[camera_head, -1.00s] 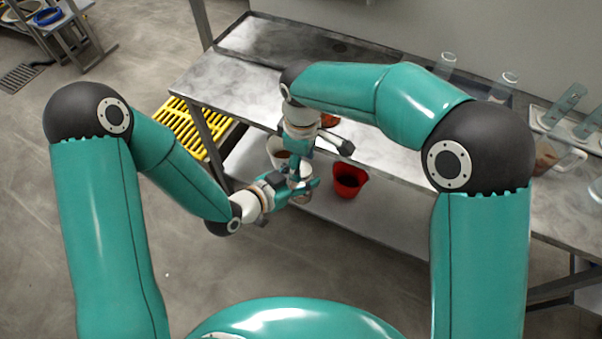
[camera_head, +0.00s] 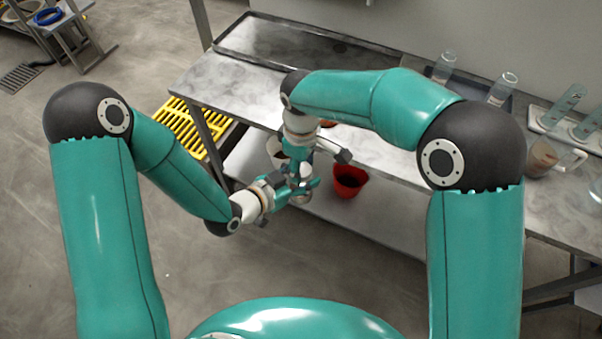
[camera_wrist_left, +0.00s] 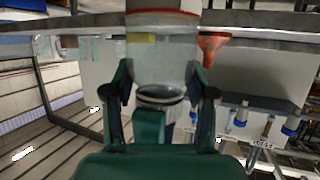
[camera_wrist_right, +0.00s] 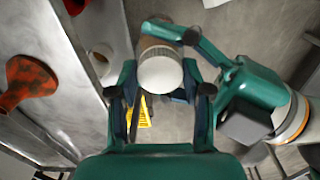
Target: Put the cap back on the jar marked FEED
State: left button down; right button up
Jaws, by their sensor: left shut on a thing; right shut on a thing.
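My left gripper (camera_head: 303,188) is shut on the jar, a pale grey cylinder (camera_wrist_left: 162,62) with a yellow patch, between its fingers in the left wrist view. I cannot read a FEED mark. My right gripper (camera_head: 299,174) meets the left one from above, in front of the bench. In the right wrist view, a white round piece (camera_wrist_right: 160,75), which looks like the cap, sits between the right fingertips. A brownish part shows behind it, beside the left gripper's finger. Whether cap and jar touch, and how well they line up, I cannot tell.
The metal bench (camera_head: 225,85) stands behind, with a lower shelf (camera_head: 365,222) holding a red container (camera_head: 348,180). An orange-red funnel (camera_wrist_right: 28,82) is on the bench. A yellow grate (camera_head: 188,125) lies at left. Glass cylinders (camera_head: 503,88) and a beaker (camera_head: 543,157) stand at right.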

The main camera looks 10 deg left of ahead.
jog(key=m, duration=0.7)
jog(key=shift+w, duration=0.1)
jog(key=o, duration=1.3)
jog(key=shift+r, duration=0.15)
jog(key=shift+r, duration=2.15)
